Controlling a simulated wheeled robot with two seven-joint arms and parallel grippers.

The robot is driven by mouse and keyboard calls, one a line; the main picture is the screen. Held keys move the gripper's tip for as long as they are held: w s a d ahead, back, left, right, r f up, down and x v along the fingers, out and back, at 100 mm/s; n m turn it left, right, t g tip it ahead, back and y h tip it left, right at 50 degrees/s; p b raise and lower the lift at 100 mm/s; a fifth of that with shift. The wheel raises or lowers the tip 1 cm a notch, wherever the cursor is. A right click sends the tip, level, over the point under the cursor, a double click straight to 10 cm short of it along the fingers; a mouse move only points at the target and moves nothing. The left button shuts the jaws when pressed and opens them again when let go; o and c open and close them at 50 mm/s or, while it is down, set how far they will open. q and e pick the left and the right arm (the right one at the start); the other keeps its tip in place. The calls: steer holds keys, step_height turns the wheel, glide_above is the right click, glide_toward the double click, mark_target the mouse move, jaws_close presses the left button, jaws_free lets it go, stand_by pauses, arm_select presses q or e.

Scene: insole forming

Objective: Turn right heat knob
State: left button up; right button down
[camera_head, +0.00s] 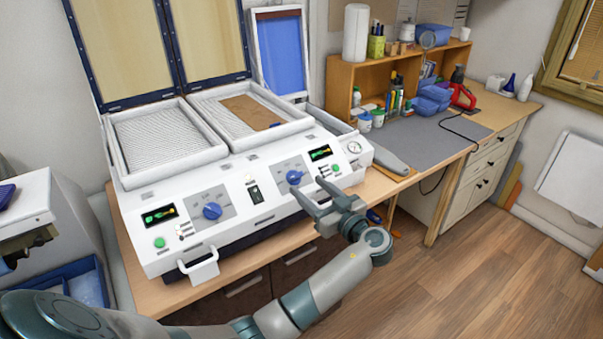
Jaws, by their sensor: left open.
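The right heat knob (294,177) is a blue dial on the sloped front panel of the white forming machine (230,224). It sits left of the right display (320,153). My left gripper (309,186) is open and empty. Its two fingers point up and left toward the panel, with the tips just below and to the right of the knob. I cannot tell whether a fingertip touches the panel. The left heat knob (212,211) is a similar blue dial beside the left display (159,215). My right gripper is not in view.
Both machine lids (118,45) stand open; a brown sheet (250,112) lies in the right tray. A white handle (199,265) juts from the lower left front. A gauge (354,146) is at the right end. The wood floor (480,265) at right is clear.

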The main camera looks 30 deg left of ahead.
mark_target(298, 178)
arm_select(q)
steer(key=shift+p+x, duration=0.85)
steer(key=shift+x, duration=1.4)
steer(key=shift+c, duration=0.6)
steer(key=c, duration=0.9)
